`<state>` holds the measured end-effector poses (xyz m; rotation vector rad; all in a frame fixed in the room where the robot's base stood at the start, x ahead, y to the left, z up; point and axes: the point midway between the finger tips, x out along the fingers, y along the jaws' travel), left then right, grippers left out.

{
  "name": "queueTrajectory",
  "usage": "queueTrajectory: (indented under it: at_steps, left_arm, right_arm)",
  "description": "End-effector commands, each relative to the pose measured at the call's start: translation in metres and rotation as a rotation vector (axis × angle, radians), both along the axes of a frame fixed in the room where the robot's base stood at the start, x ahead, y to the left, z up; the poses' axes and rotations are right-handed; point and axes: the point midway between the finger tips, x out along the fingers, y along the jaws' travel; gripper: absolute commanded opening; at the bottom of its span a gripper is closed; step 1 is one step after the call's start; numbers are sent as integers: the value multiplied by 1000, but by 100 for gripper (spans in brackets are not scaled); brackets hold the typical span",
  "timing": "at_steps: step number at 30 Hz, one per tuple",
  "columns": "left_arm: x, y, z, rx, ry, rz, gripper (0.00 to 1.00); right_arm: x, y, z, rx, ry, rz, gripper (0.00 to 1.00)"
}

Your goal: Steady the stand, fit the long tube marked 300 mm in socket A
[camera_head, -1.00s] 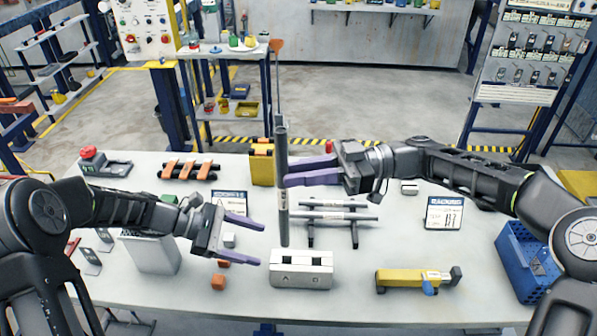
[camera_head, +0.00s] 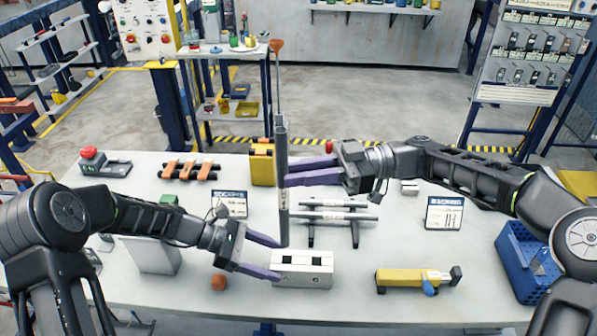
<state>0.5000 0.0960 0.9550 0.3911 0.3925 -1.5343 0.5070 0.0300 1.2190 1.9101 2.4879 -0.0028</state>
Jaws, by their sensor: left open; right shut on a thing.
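The stand is a pale grey block (camera_head: 303,276) with two dark square sockets in its top, near the table's front middle. I cannot read which socket is A. A long dark grey tube (camera_head: 282,205) stands upright in my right gripper (camera_head: 289,172), which is shut on it around mid-length. The tube's lower end shows just above or behind the block's left socket; I cannot tell whether it touches. My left gripper (camera_head: 280,259) is open, its fingertips at the block's left end. Contact there is unclear. The tube's marking is too small to read.
Behind the block is a dark rack (camera_head: 355,232) with tubes lying across it. A yellow tool (camera_head: 405,280) lies to the right, near a blue crate (camera_head: 520,262). Small signs (camera_head: 443,214) stand on the table.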

Motion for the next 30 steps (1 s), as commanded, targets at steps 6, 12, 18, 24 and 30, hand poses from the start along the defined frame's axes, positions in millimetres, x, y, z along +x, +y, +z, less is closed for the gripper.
queueTrajectory:
  at_steps: [6, 12, 18, 24, 30]
  left_arm:
    - [-1, -30, -16, -2, 2, -4, 69]
    - [-1, -52, -28, -1, 1, -3, 69]
    - [0, -62, -33, 0, 0, -1, 69]
    - [0, -63, -34, 0, -1, 0, 69]
    - [0, -63, -34, 0, 0, -1, 62]
  right_arm:
    - [0, 0, 1, 1, -1, 0, 0]
    - [0, 0, 1, 1, -1, 0, 0]
    - [0, 0, 1, 1, -1, 0, 0]
    - [0, 0, 1, 1, -1, 0, 0]
    - [0, 0, 1, 1, -1, 0, 0]
